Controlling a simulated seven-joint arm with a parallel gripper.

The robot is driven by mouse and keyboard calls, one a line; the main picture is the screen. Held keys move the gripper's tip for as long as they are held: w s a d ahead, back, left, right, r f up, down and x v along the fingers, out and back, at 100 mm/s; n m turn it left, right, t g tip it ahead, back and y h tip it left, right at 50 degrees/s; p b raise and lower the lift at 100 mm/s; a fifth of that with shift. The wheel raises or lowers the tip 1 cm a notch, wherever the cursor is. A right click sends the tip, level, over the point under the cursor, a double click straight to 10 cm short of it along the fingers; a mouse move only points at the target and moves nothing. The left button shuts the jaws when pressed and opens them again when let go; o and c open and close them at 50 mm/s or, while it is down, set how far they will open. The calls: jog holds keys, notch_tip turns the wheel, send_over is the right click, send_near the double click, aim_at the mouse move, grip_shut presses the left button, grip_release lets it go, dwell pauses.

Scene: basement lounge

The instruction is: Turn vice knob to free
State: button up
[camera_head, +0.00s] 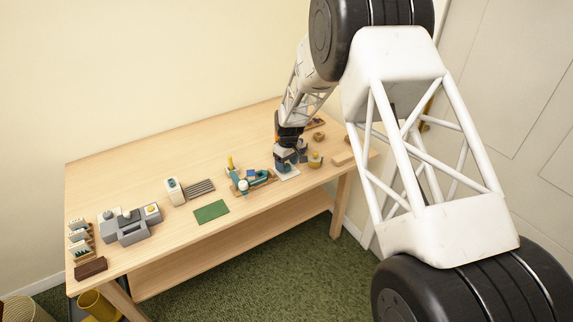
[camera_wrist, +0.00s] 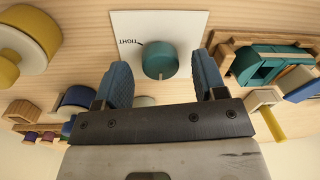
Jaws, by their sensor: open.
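The vice knob (camera_wrist: 160,60) is a round teal knob on a white plate (camera_wrist: 194,20) in the wrist view. The word TIGHT shows on the plate, upside down, with a dark line beside the knob. No other label is legible. My gripper (camera_wrist: 163,72) is open, one blue finger on each side of the knob, with gaps visible on both sides. In the head view my gripper (camera_head: 284,155) is over the white plate (camera_head: 288,174) at the right part of the table, and it hides the knob.
Beside the plate, a wooden tray (camera_wrist: 226,48) holds teal parts. A yellow and white round object (camera_wrist: 22,45) is on the other side. On the wooden table (camera_head: 130,178) are also a green mat (camera_head: 211,211) and a grey device (camera_head: 127,230). The table's back left area is clear.

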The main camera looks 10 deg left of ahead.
aim_at(288, 165)
jog(key=shift+w+d+r, duration=0.1)
jog(key=shift+r, duration=1.75)
jog(key=shift+w+d+r, duration=0.1)
jog(key=shift+r, duration=1.7)
jog(key=shift+a, duration=0.1)
jog(key=shift+d+r, duration=0.2)
jog(key=s+d+r+m+t, duration=0.1)
jog(key=s+d+r+m, duration=0.2)
jog(key=s+d+r, duration=0.75)
jog(key=s+d+r+m, duration=0.2)
jog(key=s+d+r, duration=0.5)
jog(key=d+r, duration=0.6)
jog(key=s+d+r+m, duration=0.1)
jog(key=s+d, duration=0.4)
jog(key=s, duration=0.6)
jog(key=s+d+r+m+t, duration=0.1)
jog(key=s+d, duration=0.4)
jog(key=s, duration=0.6)
jog(key=s+d+r+m+t, duration=0.1)
jog(key=s+d+m, duration=0.3)
jog(key=s, duration=0.7)
jog(key=shift+d+r+m+h, duration=0.3)
jog(key=shift+d+r, duration=0.25)
jog(key=shift+r, duration=0.1)
